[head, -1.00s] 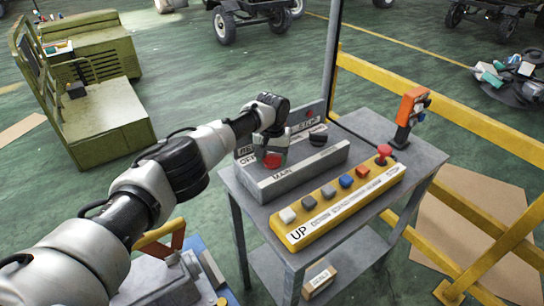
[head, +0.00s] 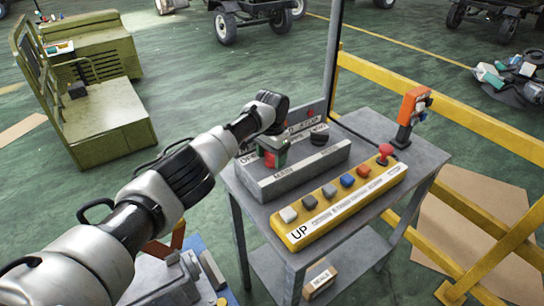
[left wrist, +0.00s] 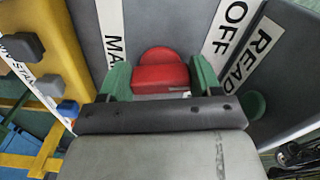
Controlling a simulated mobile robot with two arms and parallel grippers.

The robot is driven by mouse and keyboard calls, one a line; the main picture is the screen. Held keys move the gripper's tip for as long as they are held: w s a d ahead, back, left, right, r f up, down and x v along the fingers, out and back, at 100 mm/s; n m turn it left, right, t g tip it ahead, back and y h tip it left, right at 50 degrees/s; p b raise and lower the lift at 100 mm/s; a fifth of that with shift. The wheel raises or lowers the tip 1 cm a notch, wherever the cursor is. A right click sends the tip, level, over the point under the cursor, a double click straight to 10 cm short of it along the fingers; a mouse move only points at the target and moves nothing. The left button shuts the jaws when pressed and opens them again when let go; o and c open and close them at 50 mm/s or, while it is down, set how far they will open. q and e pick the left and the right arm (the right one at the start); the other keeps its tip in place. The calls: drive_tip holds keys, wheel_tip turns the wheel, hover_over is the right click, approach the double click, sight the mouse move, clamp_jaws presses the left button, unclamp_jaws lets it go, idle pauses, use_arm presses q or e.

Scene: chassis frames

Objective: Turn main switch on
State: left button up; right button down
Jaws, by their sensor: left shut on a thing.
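The main switch is a red knob (head: 269,159) on the grey box (head: 306,173) marked MAIN, on the grey metal table. My left gripper (head: 272,152) reaches down over it from above. In the left wrist view the red knob (left wrist: 160,74) sits between the two green fingers of my left gripper (left wrist: 161,80), which is shut on it. The OFF label (left wrist: 232,25) lies beside it there, and part of a MAIN label shows on the other side. The gripper hides much of the knob in the head view. My right gripper is not in view.
A black knob (head: 319,134) stands beside the switch on the grey box. A yellow button panel (head: 340,204) with several buttons and a red mushroom button (head: 385,153) lies in front. An orange device (head: 410,110) stands at the table's right. Yellow railings (head: 450,104) run behind the table.

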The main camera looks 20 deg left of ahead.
use_arm(q)
drive_tip(key=m, duration=0.6)
drive_tip(key=shift+w+a+m+b, duration=0.15)
drive_tip(key=shift+m+b, duration=0.15)
drive_tip(key=shift+b, duration=0.05)
drive_tip(key=m, duration=0.4)
drive_tip(key=shift+w+r+m+b, duration=0.15)
drive_tip(key=shift+m+b, duration=0.15)
drive_tip(key=shift+m, duration=0.1)
drive_tip(key=o, duration=0.9)
wheel_tip(320, 180, up, 11)
drive_tip(key=shift+f+b, duration=0.15)
drive_tip(key=shift+b, duration=0.75)
drive_tip(key=shift+f, duration=0.1)
